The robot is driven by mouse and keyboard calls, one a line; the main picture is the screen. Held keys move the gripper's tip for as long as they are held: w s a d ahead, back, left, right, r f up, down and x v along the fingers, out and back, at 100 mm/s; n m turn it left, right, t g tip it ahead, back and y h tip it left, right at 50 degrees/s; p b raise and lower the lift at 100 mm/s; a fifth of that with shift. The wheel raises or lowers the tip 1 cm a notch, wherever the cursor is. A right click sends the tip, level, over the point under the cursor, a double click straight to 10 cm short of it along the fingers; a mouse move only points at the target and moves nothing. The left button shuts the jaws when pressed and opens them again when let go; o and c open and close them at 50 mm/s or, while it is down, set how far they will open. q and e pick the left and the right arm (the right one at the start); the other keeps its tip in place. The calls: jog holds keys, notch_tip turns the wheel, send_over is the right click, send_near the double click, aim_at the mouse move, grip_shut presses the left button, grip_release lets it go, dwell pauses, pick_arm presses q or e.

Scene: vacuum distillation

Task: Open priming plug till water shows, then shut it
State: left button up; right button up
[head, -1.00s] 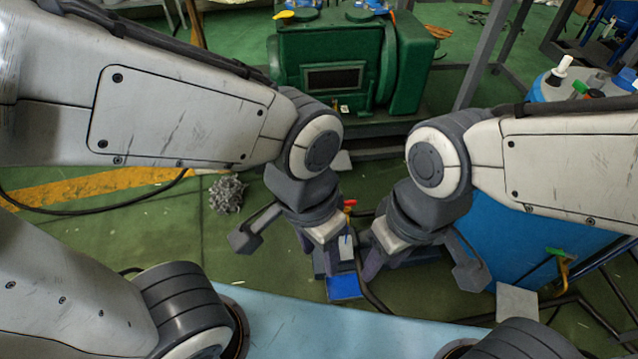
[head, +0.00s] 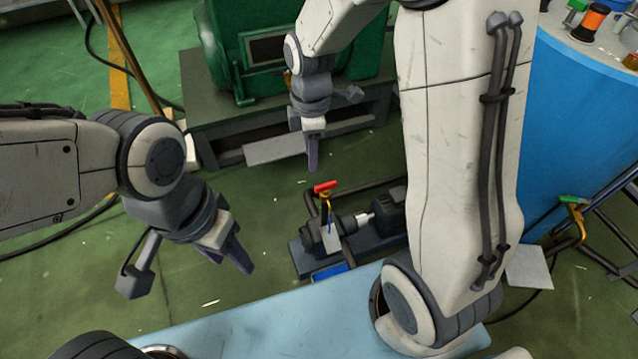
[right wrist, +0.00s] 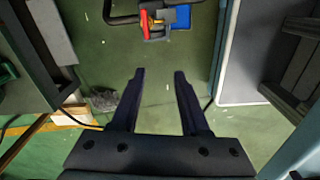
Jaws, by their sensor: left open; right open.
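A small dark pump (head: 318,238) stands on a base plate on the floor in the head view. A red T-shaped handle (head: 325,187) sits on top of it, which I take to be the priming plug; it also shows in the right wrist view (right wrist: 145,24). A yellow fitting is close to it. My left gripper (head: 240,256) is open and empty, left of the pump and apart from it. My right gripper (head: 312,152) is open and empty, beyond the handle in the head view. In the right wrist view nothing is between its fingers (right wrist: 159,76). No water can be made out.
A blue tray (head: 331,273) lies at the pump's near side. A green machine (head: 235,55) stands on a dark plinth behind. A large blue drum (head: 570,120) stands at right, with a green-handled valve (head: 573,201) below. Green floor is clear left of the pump.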

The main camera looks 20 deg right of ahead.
jog(key=n+b, duration=0.2)
send_near(326, 184)
notch_tip(326, 184, down, 9)
jog(key=b, duration=0.4)
jog(key=shift+w+a, duration=0.1)
jog(key=shift+a, duration=0.05)
pick_arm(q)
notch_tip(326, 184, down, 8)
jog(key=shift+r, duration=0.1)
pick_arm(e)
grip_shut()
